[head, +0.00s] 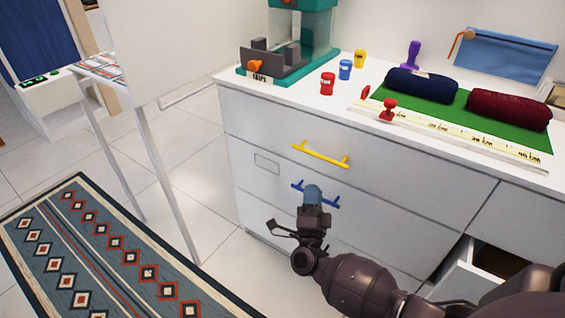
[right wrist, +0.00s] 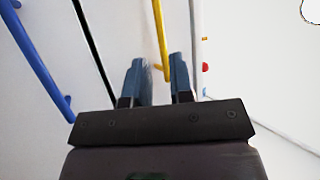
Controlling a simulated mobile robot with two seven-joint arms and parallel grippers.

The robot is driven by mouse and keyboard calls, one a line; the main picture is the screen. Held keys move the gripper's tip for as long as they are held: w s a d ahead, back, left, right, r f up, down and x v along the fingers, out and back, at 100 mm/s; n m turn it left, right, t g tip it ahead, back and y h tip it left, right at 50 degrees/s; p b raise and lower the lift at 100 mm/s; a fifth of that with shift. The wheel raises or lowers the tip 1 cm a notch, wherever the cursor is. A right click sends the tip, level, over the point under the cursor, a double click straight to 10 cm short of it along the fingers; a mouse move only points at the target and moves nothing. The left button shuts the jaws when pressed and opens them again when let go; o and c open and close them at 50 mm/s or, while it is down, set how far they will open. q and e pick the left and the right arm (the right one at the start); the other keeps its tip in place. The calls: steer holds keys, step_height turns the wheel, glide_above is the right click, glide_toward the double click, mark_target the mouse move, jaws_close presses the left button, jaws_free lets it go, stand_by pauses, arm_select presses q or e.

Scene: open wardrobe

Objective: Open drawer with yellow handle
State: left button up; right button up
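The yellow handle (head: 320,154) is on the top wide drawer (head: 270,125) of the white cabinet, and that drawer sits closed. My right gripper (head: 312,192) is in front of the cabinet, a little below the yellow handle in the head view, and covers part of the blue handle (head: 331,202) on the drawer beneath. In the right wrist view its two blue fingers (right wrist: 154,78) are apart with nothing gripped. The yellow handle (right wrist: 160,40) shows between and beyond the fingertips there; I cannot tell how far ahead it is. My left gripper is out of view.
A small drawer (head: 462,280) at lower right stands open. The cabinet top holds a teal machine (head: 300,60), small coloured pots, a green mat (head: 440,112) with rolled cloths, and stamps. A white panel on legs (head: 165,170) stands left. A patterned rug (head: 110,250) lies on the floor.

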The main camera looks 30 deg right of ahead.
mark_target(316, 155)
steer(key=x, duration=1.1)
steer(key=shift+f+b, duration=0.1)
steer(key=shift+b, duration=0.2)
jaws_close()
